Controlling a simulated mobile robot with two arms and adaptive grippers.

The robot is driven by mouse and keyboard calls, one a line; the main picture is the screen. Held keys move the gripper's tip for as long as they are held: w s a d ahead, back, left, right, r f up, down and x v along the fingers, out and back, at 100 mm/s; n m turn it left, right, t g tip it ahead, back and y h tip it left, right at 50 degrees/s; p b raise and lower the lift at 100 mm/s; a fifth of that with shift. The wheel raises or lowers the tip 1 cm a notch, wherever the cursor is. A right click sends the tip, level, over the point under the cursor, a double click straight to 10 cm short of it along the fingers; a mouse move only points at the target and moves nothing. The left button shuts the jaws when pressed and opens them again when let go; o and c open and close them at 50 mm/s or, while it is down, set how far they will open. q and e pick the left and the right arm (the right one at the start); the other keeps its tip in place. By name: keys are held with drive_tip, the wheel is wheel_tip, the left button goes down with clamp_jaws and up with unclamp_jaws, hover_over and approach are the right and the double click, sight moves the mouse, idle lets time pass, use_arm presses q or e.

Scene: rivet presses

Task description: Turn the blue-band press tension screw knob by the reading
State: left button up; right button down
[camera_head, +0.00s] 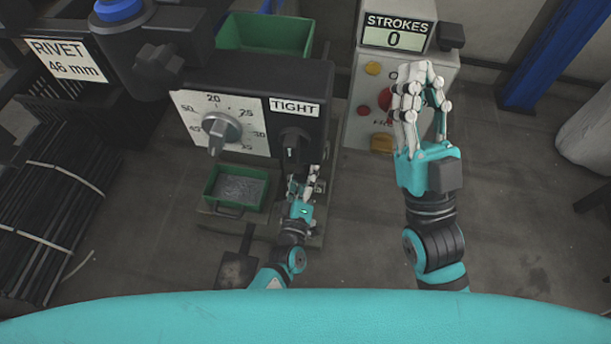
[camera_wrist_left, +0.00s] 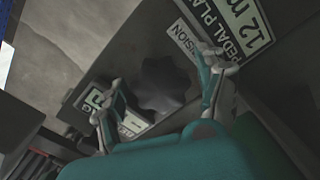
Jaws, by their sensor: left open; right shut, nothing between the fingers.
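The press (camera_head: 270,85) has a blue band (camera_head: 118,10) at its top left and a sign (camera_head: 294,107) reading TIGHT. A black control (camera_head: 292,146) with a white mark sits below the sign. In the left wrist view, a dark lobed knob (camera_wrist_left: 162,85) stands beside a label (camera_wrist_left: 183,50) ending in "NSION". My left gripper (camera_head: 303,183) is open low at the press front. In the wrist view its fingers (camera_wrist_left: 157,95) are on either side of the knob; contact cannot be told. My right gripper (camera_head: 424,95) is shut and empty before the control box.
A grey dial knob (camera_head: 221,129) sits on a white scale. The control box (camera_head: 358,85) has a display (camera_head: 394,39) reading STROKES 0 and a red button (camera_head: 386,98). Green bins (camera_head: 225,205) and (camera_head: 262,35) stand near the press. Dark rods (camera_head: 50,200) lie left.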

use_arm(q)
drive_tip(key=s+a, duration=0.2)
drive_tip(key=s, duration=0.9)
drive_tip(key=shift+s+a, duration=0.2)
drive_tip(key=shift+s, duration=0.2)
